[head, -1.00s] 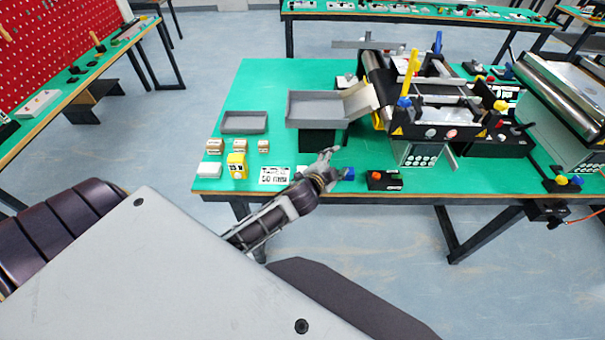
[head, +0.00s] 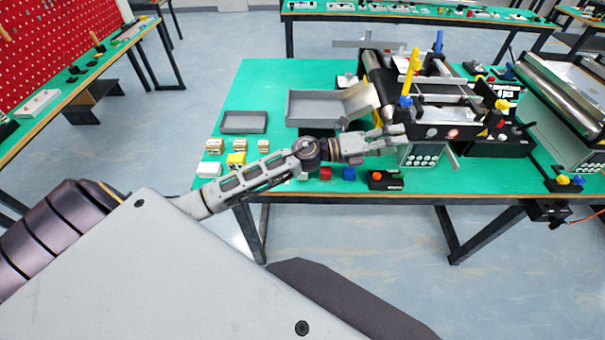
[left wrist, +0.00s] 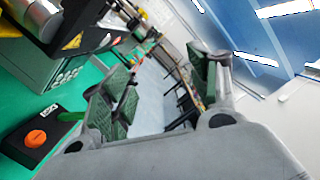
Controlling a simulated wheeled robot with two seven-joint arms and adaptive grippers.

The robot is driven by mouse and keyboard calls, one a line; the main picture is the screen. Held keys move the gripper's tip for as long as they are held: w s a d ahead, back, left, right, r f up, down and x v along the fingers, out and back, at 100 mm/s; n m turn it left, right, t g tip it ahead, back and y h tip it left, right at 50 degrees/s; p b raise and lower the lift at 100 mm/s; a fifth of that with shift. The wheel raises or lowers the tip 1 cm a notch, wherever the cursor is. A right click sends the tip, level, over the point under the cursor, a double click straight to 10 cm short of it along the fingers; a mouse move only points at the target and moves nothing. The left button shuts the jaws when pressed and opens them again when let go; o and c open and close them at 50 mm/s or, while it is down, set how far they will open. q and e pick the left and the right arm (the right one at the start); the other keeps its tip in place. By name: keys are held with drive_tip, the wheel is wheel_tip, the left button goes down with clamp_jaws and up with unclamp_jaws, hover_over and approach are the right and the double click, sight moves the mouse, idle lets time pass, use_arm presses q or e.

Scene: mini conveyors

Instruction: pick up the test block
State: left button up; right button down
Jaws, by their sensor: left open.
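None of the pieces is marked clearly enough for me to tell which is the test block. A small red block (head: 325,173) and a small blue block (head: 349,173) rest side by side near the table's front edge. My left gripper (head: 398,136) is open and empty, just in front of the conveyor, to the right of and beyond both blocks. Its spread fingers (left wrist: 160,88) show in the left wrist view with nothing between them. My right gripper is out of view.
A black control box (head: 385,180) with an orange knob stands right of the blue block. Grey trays (head: 243,122) and small boxes (head: 214,146) lie at the left. The conveyor (head: 440,112) blocks the right. Green tabletop (head: 280,72) is clear at the back left.

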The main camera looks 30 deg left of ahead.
use_arm(q)
drive_tip(key=s+a+f+m+g+y, duration=0.4)
drive_tip(key=a+f+m+g+y, duration=0.15)
drive_tip(key=f+m+g, duration=0.5)
drive_tip(key=a+m+y, duration=0.4)
drive_tip(key=a+y, duration=0.4)
drive_tip(key=a, duration=1.3)
drive_tip(key=shift+s+a+g+b, duration=0.3)
drive_tip(key=shift+a+g+b, duration=0.05)
drive_tip(key=shift+b, duration=0.1)
drive_tip(key=shift+f, duration=0.1)
